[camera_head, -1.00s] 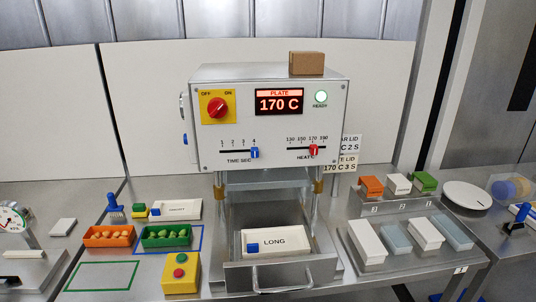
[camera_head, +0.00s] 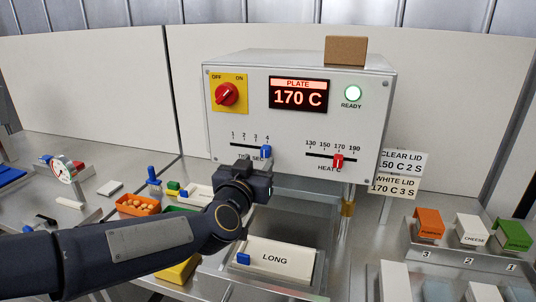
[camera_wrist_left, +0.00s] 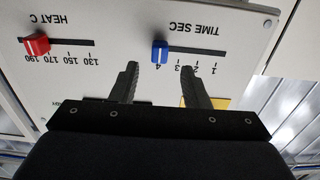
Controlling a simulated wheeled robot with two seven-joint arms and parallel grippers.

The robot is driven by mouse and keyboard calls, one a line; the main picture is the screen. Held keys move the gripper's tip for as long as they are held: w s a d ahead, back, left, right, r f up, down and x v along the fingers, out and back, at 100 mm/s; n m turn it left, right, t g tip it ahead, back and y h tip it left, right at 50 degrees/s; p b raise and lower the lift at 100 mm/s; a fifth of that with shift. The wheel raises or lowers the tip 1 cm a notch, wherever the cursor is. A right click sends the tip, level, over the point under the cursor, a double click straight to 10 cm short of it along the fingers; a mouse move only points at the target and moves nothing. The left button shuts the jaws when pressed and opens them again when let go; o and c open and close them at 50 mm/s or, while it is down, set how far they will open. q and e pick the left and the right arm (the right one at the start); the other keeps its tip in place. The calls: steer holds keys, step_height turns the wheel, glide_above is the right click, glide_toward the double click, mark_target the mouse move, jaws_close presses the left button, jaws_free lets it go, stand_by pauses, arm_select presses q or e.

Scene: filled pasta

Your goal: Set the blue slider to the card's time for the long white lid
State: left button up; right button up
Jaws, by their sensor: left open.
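The blue slider (camera_head: 265,152) sits at the 4 end of the TIME SEC scale on the white machine front. It also shows in the left wrist view (camera_wrist_left: 159,52), just beyond my fingertips. The lower card (camera_head: 394,186) reads WHITE LID, 170 C 3 S. A white piece marked LONG (camera_head: 285,262), with a blue tab, lies in the machine's drawer. My left gripper (camera_wrist_left: 160,72) is open and empty, its fingers pointing at the panel on both sides of the slider's line. In the head view the left gripper (camera_head: 254,170) is just below the slider.
The red HEAT C slider (camera_head: 338,160) stands at about 170, right of the blue one. The display (camera_head: 298,94) reads 170 C and the READY lamp (camera_head: 353,93) is lit. A red knob (camera_head: 227,94) is at upper left. A brown box (camera_head: 346,50) sits on top.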

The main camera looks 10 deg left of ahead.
mark_target(263, 153)
arm_select(q)
steer(key=shift+w+d, duration=0.15)
steer(key=shift+w, duration=2.55)
jaws_close()
steer(key=shift+f, duration=0.1)
